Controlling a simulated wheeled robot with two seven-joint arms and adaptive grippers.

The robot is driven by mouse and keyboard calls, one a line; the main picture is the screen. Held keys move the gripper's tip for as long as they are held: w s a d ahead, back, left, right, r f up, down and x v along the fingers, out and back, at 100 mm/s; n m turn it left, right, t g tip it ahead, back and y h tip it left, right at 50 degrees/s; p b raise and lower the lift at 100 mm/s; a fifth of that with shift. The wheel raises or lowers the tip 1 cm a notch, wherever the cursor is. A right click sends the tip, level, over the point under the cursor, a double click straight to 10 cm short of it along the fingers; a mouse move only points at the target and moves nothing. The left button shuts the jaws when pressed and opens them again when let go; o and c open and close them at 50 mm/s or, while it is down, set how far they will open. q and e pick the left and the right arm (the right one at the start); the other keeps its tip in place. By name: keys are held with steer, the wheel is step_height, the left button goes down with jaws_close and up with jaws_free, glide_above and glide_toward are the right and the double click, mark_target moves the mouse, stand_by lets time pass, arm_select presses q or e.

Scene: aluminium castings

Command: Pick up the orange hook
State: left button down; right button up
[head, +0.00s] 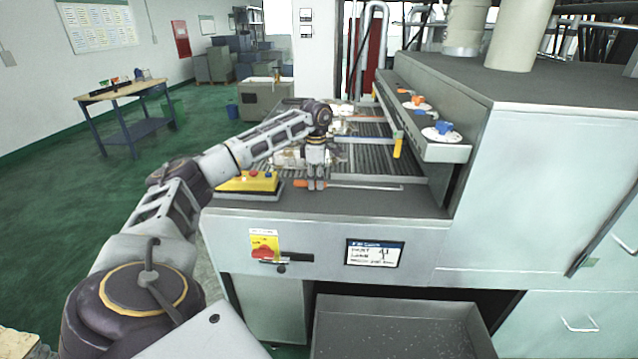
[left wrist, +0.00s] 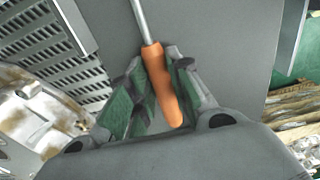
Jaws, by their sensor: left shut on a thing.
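The orange hook lies along the front ledge of the grey machine, its orange handle (head: 300,184) to the left and its thin metal rod (head: 365,187) pointing right. My left gripper (head: 317,186) points down over the handle and is shut on it. In the left wrist view the orange handle (left wrist: 163,82) sits between the green-padded fingers (left wrist: 155,62), with the rod running out past the top edge. The hook still looks at ledge level; whether it touches the surface I cannot tell. My right gripper is not in view.
A slatted bed (head: 370,155) with castings (head: 288,158) lies behind the ledge. A yellow control box (head: 248,182) stands left of the hook. A side shelf (head: 440,150) holds orange and blue items on white discs. An open grey bin (head: 400,325) sits below.

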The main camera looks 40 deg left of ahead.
arm_select(q)
steer(key=shift+r, duration=0.5)
step_height(320, 180, up, 9)
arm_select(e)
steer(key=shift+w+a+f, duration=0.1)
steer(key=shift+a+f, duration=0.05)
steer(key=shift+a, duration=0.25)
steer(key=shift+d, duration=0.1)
